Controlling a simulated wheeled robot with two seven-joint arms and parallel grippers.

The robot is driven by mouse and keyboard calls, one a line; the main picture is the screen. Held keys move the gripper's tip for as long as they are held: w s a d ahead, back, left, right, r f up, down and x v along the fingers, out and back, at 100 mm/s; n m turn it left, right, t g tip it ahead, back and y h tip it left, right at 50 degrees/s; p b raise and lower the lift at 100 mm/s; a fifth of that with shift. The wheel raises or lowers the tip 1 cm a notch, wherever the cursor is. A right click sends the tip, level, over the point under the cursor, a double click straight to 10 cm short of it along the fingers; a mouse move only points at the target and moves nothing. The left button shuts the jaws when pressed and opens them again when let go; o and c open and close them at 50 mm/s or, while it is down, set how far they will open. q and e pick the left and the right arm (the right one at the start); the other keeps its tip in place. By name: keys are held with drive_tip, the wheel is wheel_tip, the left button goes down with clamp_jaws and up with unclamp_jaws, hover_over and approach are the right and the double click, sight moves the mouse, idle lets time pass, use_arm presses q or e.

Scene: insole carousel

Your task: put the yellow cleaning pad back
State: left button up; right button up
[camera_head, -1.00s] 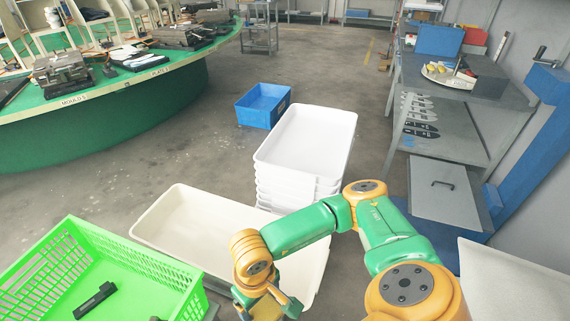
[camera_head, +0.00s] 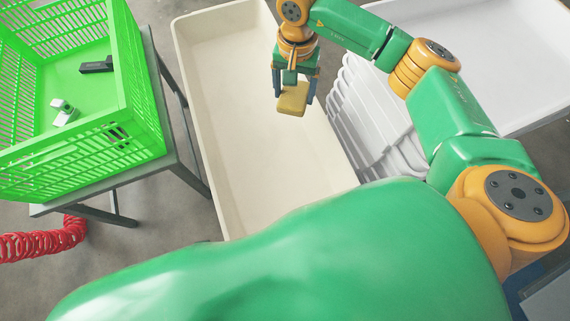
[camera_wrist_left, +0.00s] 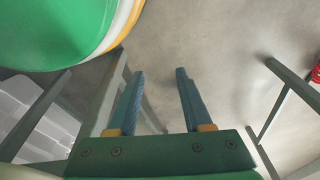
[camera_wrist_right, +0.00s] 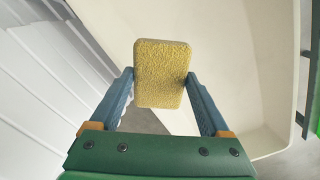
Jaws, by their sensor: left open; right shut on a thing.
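The yellow cleaning pad (camera_head: 292,98) is held by my right gripper (camera_head: 292,92), above the cream tray. In the right wrist view the pad (camera_wrist_right: 161,73) sits upright between the two blue fingers of the right gripper (camera_wrist_right: 160,88), which touch its sides. My left gripper (camera_wrist_left: 160,85) shows only in its own wrist view. Its fingers are apart with nothing between them, over grey floor. In the head view a large green arm link of mine covers the lower middle.
The long cream tray (camera_head: 240,120) is empty where visible. White stacked trays (camera_head: 375,115) stand to its right. A bright green crate (camera_head: 140,90) on a metal stand holds a black piece (camera_head: 97,66) and small white-and-green parts (camera_head: 63,112). A red coiled hose (camera_head: 42,243) hangs at lower left.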

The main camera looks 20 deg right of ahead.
use_arm(q)
wheel_tip(320, 180, down, 5)
drive_tip(key=w+b, duration=0.2)
drive_tip(key=b, duration=0.2)
use_arm(e)
wheel_tip(320, 180, down, 5)
drive_tip(key=w+a+m, duration=0.1)
drive_tip(key=w, duration=0.1)
drive_tip(key=b, duration=0.2)
hover_over(283, 176)
drive_tip(key=shift+m, duration=0.4)
wheel_tip(283, 176, down, 10)
drive_tip(key=shift+s+a, duration=0.1)
wheel_tip(283, 176, down, 3)
drive_tip(key=shift+r+b, duration=0.1)
drive_tip(key=shift+b, duration=0.3)
use_arm(q)
wheel_tip(283, 176, up, 7)
drive_tip(key=w+t, duration=0.1)
drive_tip(key=w, duration=0.1)
drive_tip(key=shift+d, duration=0.25)
drive_tip(key=shift+w, duration=0.1)
use_arm(e)
drive_tip(key=o, duration=1)
use_arm(q)
drive_tip(key=shift+r, duration=0.1)
